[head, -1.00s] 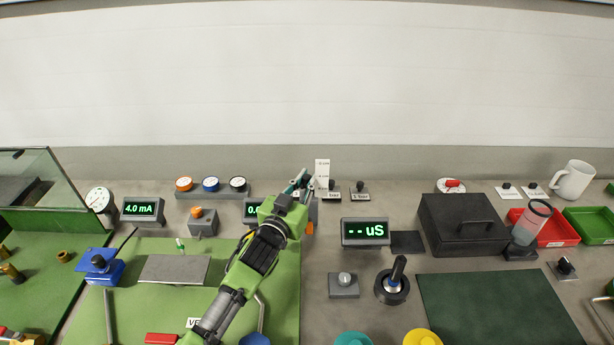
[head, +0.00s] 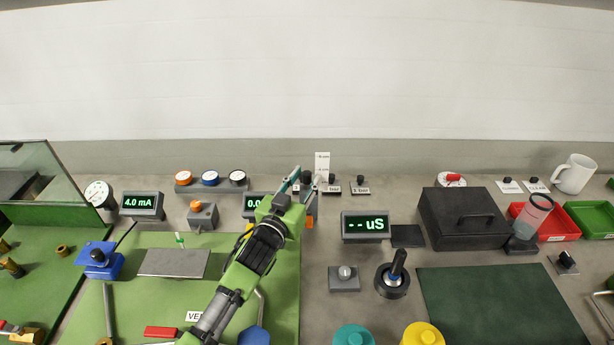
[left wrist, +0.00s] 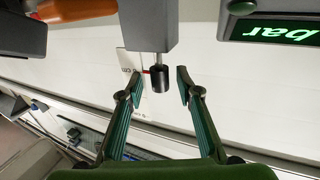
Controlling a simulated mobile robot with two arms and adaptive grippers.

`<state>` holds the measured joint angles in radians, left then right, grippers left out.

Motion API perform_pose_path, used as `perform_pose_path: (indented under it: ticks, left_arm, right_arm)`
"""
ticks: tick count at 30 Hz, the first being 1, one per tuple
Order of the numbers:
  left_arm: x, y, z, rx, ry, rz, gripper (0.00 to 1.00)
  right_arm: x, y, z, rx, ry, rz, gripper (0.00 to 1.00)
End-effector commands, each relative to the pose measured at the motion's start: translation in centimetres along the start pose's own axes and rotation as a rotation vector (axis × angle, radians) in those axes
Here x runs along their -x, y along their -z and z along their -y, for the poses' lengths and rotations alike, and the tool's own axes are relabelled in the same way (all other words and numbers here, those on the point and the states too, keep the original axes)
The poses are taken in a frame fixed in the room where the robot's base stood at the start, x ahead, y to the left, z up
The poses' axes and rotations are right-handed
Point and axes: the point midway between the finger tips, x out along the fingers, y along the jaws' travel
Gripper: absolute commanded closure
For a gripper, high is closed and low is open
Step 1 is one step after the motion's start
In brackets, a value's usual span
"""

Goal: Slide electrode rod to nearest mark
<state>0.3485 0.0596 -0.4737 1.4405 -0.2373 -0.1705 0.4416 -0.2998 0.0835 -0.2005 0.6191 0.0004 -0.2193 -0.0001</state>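In the left wrist view a short rod with a black cylindrical end (left wrist: 160,78) sticks out of a grey block (left wrist: 150,25). I take it to be the electrode rod. A white scale card (left wrist: 130,62) with "cm" lettering and a red line stands behind it; its top also shows in the head view (head: 322,160). My left gripper (left wrist: 160,88) is open, one finger on either side of the black end with gaps to both. In the head view the left gripper (head: 304,182) hides most of the rod and its holder. My right gripper is not in view.
A "bar" display (left wrist: 275,28) is close to the gripper in the wrist view. An orange part (head: 310,214) is beside the gripper. The uS display (head: 365,228) and small black knobs (head: 360,181) stand to the right. The back wall is close behind.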

Motion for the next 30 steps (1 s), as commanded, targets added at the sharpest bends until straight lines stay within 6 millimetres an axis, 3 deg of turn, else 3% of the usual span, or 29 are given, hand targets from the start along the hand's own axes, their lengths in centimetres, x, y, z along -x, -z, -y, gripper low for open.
perform_pose_path:
  ticks: [12, 30]
  left_arm:
    - [5.8, -0.1, 0.0, 0.000, 0.000, 0.002, 0.68]
    - [6.4, -0.1, 0.0, 0.000, 0.000, 0.002, 0.68]
  right_arm:
    - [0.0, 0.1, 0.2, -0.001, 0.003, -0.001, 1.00]
    - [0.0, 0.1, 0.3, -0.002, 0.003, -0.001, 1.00]
